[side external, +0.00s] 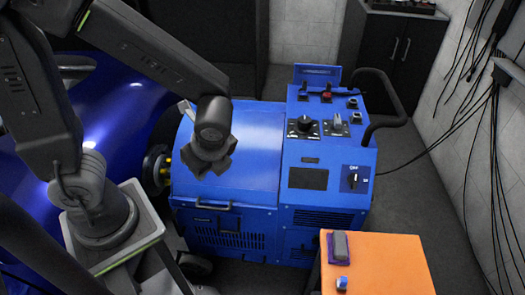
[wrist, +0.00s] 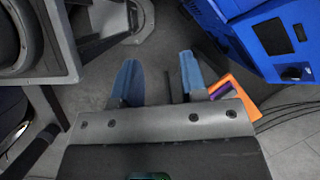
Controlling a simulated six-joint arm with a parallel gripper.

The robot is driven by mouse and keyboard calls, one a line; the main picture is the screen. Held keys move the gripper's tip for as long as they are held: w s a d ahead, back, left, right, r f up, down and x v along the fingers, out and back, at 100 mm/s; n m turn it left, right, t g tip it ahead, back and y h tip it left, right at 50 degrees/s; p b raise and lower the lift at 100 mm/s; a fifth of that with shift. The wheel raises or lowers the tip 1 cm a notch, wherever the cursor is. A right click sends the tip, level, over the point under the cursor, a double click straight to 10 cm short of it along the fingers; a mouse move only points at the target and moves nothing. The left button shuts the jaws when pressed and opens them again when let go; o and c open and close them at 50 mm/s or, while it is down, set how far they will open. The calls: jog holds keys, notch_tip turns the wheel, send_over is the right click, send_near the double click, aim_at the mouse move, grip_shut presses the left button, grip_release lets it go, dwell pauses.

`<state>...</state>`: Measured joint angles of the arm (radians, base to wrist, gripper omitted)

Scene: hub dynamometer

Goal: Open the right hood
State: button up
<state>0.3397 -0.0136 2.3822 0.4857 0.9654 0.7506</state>
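The blue machine (side external: 325,160) stands in the middle of the side external view. Its smooth blue hood (side external: 255,140) covers the left part and looks closed. A dark handle (side external: 203,203) sits at the hood's front lower edge. My gripper (side external: 208,165) appears in front of the hood, above the handle in the picture, and hides part of the hood; I cannot tell its distance from it. In the wrist view, the two blue fingers of my gripper (wrist: 159,78) are apart with nothing between them. The machine's panel side (wrist: 250,35) shows there at upper right; the handle is not identifiable.
An orange table (side external: 378,262) with a small purple-and-grey item (side external: 340,246) stands at front right. A black bar (side external: 390,105) sticks out at the machine's right. A blue car (side external: 95,130) is at left. Cables hang along the right wall. Grey floor is open right of the machine.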

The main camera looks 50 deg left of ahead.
notch_tip(320, 180, up, 13)
jog(key=s+n+t+h, duration=0.2)
jog(key=n+t+h, duration=0.3)
jog(key=n, duration=1.1)
jog(key=w+f+m+g+y, duration=0.4)
jog(key=w+f+m+g, duration=0.25)
jog(key=f+m, duration=0.45)
jog(key=m+t+y, duration=0.7)
jog(key=m+y, duration=0.4)
jog(key=m, duration=1.9)
send_near(212, 208)
jog(key=x, duration=1)
jog(key=shift+w+f, duration=0.1)
jog(key=shift+f, duration=0.25)
